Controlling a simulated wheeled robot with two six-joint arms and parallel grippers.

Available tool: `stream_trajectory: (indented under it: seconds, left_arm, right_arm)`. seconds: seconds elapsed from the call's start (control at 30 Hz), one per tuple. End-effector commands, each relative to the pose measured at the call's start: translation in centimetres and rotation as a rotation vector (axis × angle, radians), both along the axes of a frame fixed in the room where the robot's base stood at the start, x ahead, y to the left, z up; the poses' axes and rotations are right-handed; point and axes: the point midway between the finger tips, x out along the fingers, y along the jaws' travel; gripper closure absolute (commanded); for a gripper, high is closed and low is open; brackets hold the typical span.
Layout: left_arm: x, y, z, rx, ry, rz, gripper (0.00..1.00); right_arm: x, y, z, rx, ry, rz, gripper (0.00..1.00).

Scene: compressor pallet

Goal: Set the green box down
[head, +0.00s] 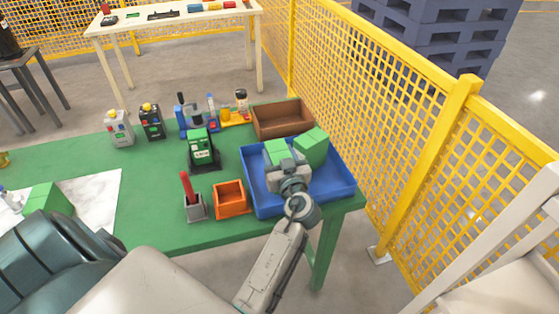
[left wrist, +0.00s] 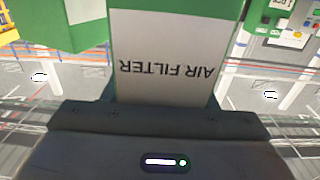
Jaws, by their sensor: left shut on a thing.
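My left gripper (head: 284,164) is shut on a green box (head: 275,149) with a white side, over the blue tray (head: 338,190). In the left wrist view the held green box (left wrist: 167,72) fills the middle and bears the words AIR FILTER, upside down. A second green box (head: 313,146) is close to its right at the blue tray, and shows at the upper left of the left wrist view (left wrist: 55,22). I cannot tell whether the held box touches the tray floor, as the gripper hides its lower part. My right gripper is not in view.
A brown bin (head: 283,120) stands behind the blue tray. An orange bin (head: 230,198), a grey holder with a red-handled tool (head: 194,204) and a black-and-green device (head: 201,150) stand to its left. Another green box (head: 48,199) lies far left. A yellow fence (head: 415,125) runs along the right.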

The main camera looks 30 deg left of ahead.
Motion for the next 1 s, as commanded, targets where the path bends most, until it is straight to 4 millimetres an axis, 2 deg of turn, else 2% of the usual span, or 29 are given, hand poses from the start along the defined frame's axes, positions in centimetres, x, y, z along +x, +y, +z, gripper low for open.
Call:
stream_trajectory:
  seconds: [0.1, 0.2, 0.4, 0.57, 0.6, 0.7, 1.0]
  left_arm:
    - [0.0, 0.0, -1.7, 0.002, 0.005, 0.000, 0.78]
    - [0.0, 0.0, -2.5, 0.001, 0.002, 0.000, 0.78]
    - [0.0, 0.0, -2.7, 0.001, -0.001, 0.000, 0.78]
    - [0.0, 0.0, -3.0, 0.001, -0.001, 0.000, 0.78]
    - [0.0, 0.0, -2.9, -0.001, 0.001, 0.000, 0.42]
    - [0.0, 0.0, -2.9, 0.000, 0.001, 0.000, 0.26]
    - [0.0, 0.0, -2.8, 0.000, 0.001, 0.000, 0.26]
  right_arm:
    - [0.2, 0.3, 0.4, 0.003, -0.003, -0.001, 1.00]
    - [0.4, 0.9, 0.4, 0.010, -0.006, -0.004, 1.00]
    - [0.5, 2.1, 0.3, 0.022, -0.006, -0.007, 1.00]
    - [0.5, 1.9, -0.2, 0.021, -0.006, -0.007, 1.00]
    - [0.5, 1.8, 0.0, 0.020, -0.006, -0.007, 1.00]
    - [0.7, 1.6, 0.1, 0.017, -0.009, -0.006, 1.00]
    - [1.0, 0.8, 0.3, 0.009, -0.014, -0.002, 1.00]
